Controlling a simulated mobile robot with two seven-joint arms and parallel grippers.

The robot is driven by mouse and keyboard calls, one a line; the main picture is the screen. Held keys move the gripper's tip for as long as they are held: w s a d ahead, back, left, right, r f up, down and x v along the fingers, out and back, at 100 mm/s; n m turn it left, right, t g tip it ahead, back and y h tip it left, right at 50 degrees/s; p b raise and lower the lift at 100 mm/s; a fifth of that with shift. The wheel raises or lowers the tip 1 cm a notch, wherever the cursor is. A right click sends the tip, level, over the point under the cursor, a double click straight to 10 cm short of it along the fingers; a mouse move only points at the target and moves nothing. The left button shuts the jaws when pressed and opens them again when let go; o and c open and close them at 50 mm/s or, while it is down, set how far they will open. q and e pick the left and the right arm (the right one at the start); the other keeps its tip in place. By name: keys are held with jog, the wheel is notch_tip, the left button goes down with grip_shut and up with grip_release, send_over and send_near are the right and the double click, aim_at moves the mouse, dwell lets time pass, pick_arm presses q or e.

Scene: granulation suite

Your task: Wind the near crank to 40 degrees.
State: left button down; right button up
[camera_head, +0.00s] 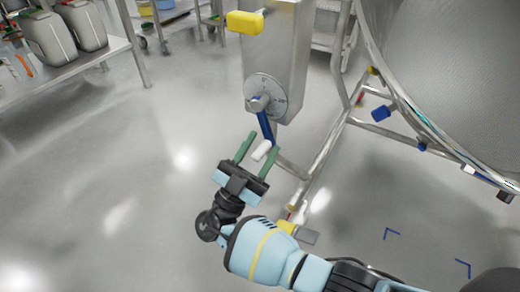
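The near crank has a round grey dial (266,91) on the front of a steel column. Its blue crank arm (266,128) hangs down from the hub, leaning slightly right, and a white handle (261,150) is at its lower end. My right gripper (263,143) is below the dial, with its two green fingers spread apart and pointing up toward the crank. The white handle appears between the fingers, without visible contact; depth is hard to judge. The dial's marks are too small to read. My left gripper is out of view.
A yellow handle (245,22) sticks out higher on the steel column (280,60). A large steel vessel (450,80) on a tubular frame (328,150) with blue knobs stands at right. A bench (90,55) with grey containers is at upper left. The floor at left is clear.

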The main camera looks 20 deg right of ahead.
jog(key=shift+f, duration=0.15)
jog(key=shift+f, duration=0.1)
jog(key=v, duration=0.7)
jog(key=shift+a, duration=0.2)
jog(key=shift+s+f, duration=0.1)
dwell(0.8)
